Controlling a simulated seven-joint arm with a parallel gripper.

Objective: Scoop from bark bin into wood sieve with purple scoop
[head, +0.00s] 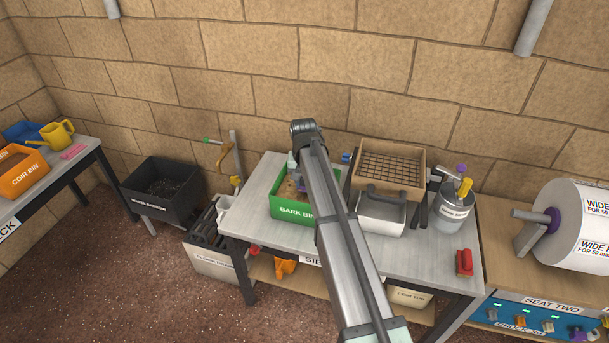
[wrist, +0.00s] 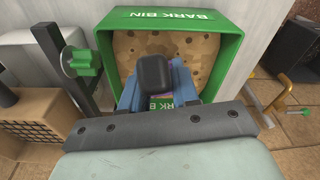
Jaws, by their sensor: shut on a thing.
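The green bark bin (head: 292,208) stands on the left part of the grey bench, and its bark (wrist: 190,45) shows in the wrist view. My gripper (wrist: 158,85) is over the bin, its blue fingers shut on a dark-handled tool. A small purple patch (wrist: 166,99) beneath the handle fits the purple scoop; the rest of the scoop is hidden. I cannot tell whether it touches the bark. The wood sieve (head: 418,182), a wooden frame with dark mesh, stands right of the bin and shows at the left of the wrist view (wrist: 45,104).
A red object (head: 464,262) lies near the right front edge. A dark post with a green knob (wrist: 84,62) stands between bin and sieve.

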